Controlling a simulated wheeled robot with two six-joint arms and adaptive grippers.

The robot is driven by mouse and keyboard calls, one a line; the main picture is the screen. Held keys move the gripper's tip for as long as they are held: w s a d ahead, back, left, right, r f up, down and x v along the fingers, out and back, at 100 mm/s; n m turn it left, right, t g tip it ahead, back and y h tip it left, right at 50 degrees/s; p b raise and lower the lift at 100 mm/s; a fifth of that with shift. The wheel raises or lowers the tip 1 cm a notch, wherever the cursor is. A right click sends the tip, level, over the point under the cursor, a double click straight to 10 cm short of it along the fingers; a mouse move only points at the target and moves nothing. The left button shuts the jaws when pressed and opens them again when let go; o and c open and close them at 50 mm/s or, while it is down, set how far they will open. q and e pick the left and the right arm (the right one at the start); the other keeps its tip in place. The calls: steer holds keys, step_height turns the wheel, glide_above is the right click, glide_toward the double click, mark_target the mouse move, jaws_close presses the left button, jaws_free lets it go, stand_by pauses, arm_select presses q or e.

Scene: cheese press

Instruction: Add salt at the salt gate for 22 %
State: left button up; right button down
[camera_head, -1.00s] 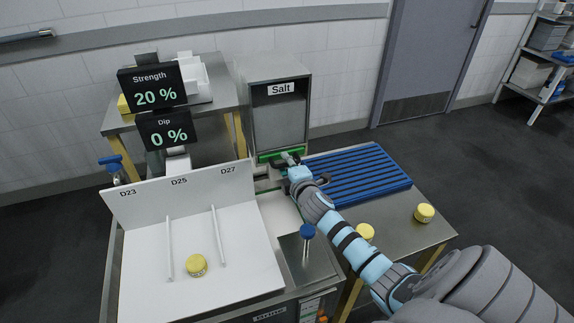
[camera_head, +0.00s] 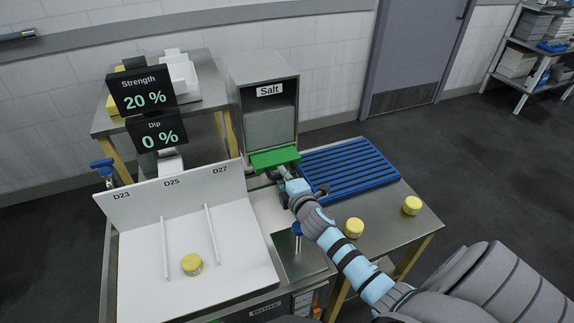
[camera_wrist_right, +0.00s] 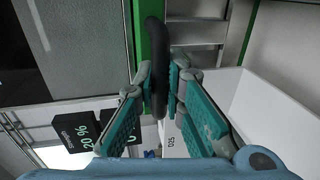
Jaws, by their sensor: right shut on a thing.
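The salt hopper (camera_head: 262,72), a grey metal box labelled Salt, stands at the back of the counter with the green salt gate (camera_head: 274,157) at its lower front. My right gripper (camera_head: 284,178) is at the gate. In the right wrist view my right gripper (camera_wrist_right: 158,95) is shut on a dark curved handle (camera_wrist_right: 157,60) beside a green strip. The Strength display (camera_head: 140,90) reads 20 %. The Dip display (camera_head: 158,132) reads 0 %. My left gripper is not in view.
A white tray (camera_head: 130,235) marked D23, D25 and D27 holds one yellow cheese (camera_head: 192,264). Two more yellow cheeses (camera_head: 354,228) (camera_head: 411,205) sit on the right of the counter. A blue slatted rack (camera_head: 345,165) lies right of the gate. A blue-knobbed lever (camera_head: 297,230) stands in front.

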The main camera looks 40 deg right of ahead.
steer(key=shift+s, duration=0.25)
steer(key=c, duration=1.6)
jaws_free()
steer(key=shift+c, duration=0.2)
steer(key=v, duration=1.2)
